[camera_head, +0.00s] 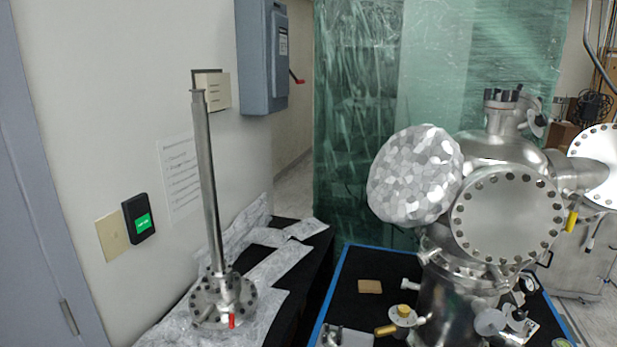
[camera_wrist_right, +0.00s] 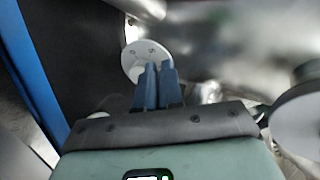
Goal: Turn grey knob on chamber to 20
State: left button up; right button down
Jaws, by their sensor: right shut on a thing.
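The steel chamber (camera_head: 470,255) stands at the right of the head view, with a large bolted round flange on its front. In the right wrist view, the grey knob has a pale round dial (camera_wrist_right: 139,52) with small marks, too blurred to read. My right gripper (camera_wrist_right: 159,68) has its two blue fingers shut on the knob, just in front of the dial. The fingers hide the gripped part of the knob. My left gripper is in neither view, and my right gripper does not show in the head view.
A foil-covered dome (camera_head: 415,176) juts from the chamber's left. A blue-edged black table (camera_head: 350,272) holds small fittings below it. A tall metal tube on a flange (camera_head: 209,190) stands at left on foil. Another pale disc (camera_wrist_right: 300,118) is close at the right of the wrist view.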

jog(key=shift+s+d+f+b, duration=0.15)
jog(key=shift+d+b, duration=0.15)
jog(key=shift+d, duration=0.3)
jog(key=shift+w+d+f+b, duration=0.1)
jog(key=shift+d+b, duration=0.15)
jog(key=shift+d, duration=0.4)
jog(key=b+v, duration=0.1)
jog(key=v, duration=0.1)
jog(key=b+v, duration=0.1)
jog(key=v, duration=0.2)
jog(key=shift+s+f, duration=0.15)
jog(key=shift+s, duration=0.25)
